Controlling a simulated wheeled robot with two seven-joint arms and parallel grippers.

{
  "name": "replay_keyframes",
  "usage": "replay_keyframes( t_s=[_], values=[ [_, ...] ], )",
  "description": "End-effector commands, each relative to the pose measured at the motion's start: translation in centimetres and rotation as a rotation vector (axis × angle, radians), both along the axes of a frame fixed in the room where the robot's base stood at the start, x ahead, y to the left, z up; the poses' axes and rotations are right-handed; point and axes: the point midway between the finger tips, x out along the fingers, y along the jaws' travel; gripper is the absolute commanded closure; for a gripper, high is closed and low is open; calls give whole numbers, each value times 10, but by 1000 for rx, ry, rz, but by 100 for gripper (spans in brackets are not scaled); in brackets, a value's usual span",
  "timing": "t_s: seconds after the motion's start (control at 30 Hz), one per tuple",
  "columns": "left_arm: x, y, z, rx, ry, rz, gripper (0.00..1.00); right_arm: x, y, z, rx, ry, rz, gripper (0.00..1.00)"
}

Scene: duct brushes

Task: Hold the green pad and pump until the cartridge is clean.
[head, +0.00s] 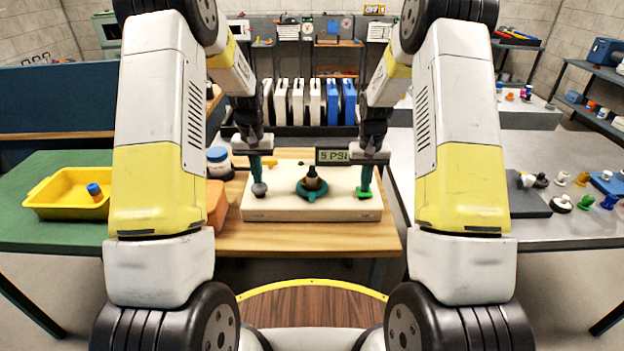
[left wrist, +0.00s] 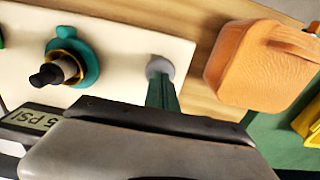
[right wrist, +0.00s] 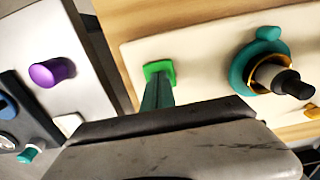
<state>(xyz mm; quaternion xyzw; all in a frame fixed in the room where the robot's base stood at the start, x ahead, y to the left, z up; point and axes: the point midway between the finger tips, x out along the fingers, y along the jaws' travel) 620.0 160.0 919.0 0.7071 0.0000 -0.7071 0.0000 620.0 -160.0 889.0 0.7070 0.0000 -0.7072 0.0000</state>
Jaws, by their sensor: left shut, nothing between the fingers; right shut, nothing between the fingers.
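A cream board (head: 290,212) lies on the wooden table. In its middle a black cartridge (head: 312,174) stands in a teal collar (head: 311,195); it also shows in the left wrist view (left wrist: 48,74). The green pad (head: 364,192) is at the board's right, and a grey knob (head: 259,190) is at its left. My right gripper (head: 364,192) is shut and empty, its tips down at the green pad. My left gripper (head: 259,184) is shut and empty, its tips down at the grey knob. Whether the tips press is hard to tell. A display (head: 333,155) reads 5 PSI.
An orange block (head: 216,205) and a blue-lidded jar (head: 218,160) stand left of the board. A yellow bin (head: 66,205) holds a blue and orange piece. Several small parts lie on the right table. White and blue cases stand behind.

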Motion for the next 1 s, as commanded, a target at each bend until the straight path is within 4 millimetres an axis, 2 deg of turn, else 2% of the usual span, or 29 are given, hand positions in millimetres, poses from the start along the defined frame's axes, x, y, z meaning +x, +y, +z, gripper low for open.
replay_keyframes(
  t_s=[0.17,0.8,1.0],
  values=[
    [0,0,2,0,-1,0,100,0,0,0,0,0,0,100],
    [0,0,63,0,-2,-1,100,0,0,0,0,0,0,100],
    [0,0,70,0,0,0,100,0,0,0,0,0,0,100]
  ],
)
